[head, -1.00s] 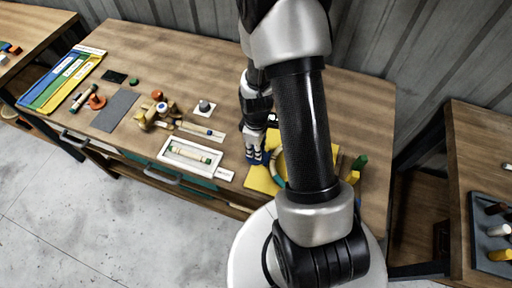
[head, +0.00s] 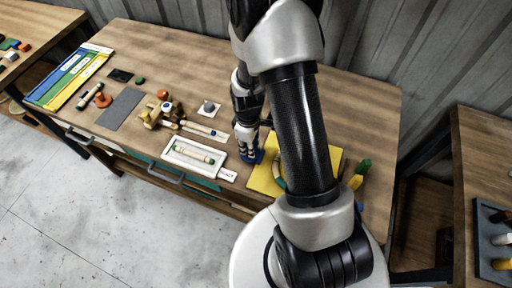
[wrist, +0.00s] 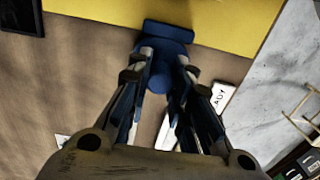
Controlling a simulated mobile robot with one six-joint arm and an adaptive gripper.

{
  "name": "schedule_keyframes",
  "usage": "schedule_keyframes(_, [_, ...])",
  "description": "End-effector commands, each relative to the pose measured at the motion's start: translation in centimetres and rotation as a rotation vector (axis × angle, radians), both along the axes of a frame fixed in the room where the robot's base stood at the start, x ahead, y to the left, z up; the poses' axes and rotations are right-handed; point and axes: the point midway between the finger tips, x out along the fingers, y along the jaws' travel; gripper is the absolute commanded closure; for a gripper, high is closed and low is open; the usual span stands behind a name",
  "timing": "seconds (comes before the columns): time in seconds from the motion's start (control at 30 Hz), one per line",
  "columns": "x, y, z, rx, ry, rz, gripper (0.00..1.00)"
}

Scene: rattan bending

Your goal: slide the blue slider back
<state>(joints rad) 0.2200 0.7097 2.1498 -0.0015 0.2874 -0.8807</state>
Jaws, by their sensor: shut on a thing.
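The blue slider (wrist: 166,31) shows in the wrist view as a blue bar with a rounded knob behind it. The bar lies at the edge of the yellow board (wrist: 235,25). My gripper (wrist: 160,68) is shut on the knob, one finger on each side. In the head view my gripper (head: 248,150) points down at the left edge of the yellow board (head: 262,182), with the blue slider (head: 256,157) partly hidden beneath it. My arm hides much of the board and part of a curved piece on it.
A white tray (head: 168,154) with a pale stick and a "READY" label (head: 227,175) stands left of the board. A grey mat (head: 120,108), small parts and a coloured chart (head: 68,76) lie farther left. Green and yellow pieces (head: 360,174) stand at the right.

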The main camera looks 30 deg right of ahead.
Motion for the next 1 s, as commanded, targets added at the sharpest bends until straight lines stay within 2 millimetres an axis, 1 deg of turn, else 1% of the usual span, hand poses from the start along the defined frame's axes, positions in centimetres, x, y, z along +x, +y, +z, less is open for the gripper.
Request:
schedule_keyframes(0.03, [0.3,0.1,0.1,-0.001,-0.008,0.0,1.0])
schedule_keyframes(0.13, [0.4,0.1,0.1,-0.001,-0.01,0.0,1.0])
schedule_keyframes(0.17, [0.4,0.1,0.1,-0.002,-0.01,0.0,0.8])
schedule_keyframes(0.47, [0.3,0.0,0.1,-0.001,-0.008,0.001,0.6])
schedule_keyframes(0.73, [0.2,0.0,0.1,-0.001,-0.006,0.0,0.59])
schedule_keyframes(0.83, [0.2,0.0,0.4,-0.001,-0.007,0.0,0.59])
schedule_keyframes(0.93, [0.3,0.0,1.4,-0.002,-0.009,0.0,0.59])
schedule_keyframes(1.0, [0.3,0.0,2.6,-0.002,-0.01,0.0,0.59])
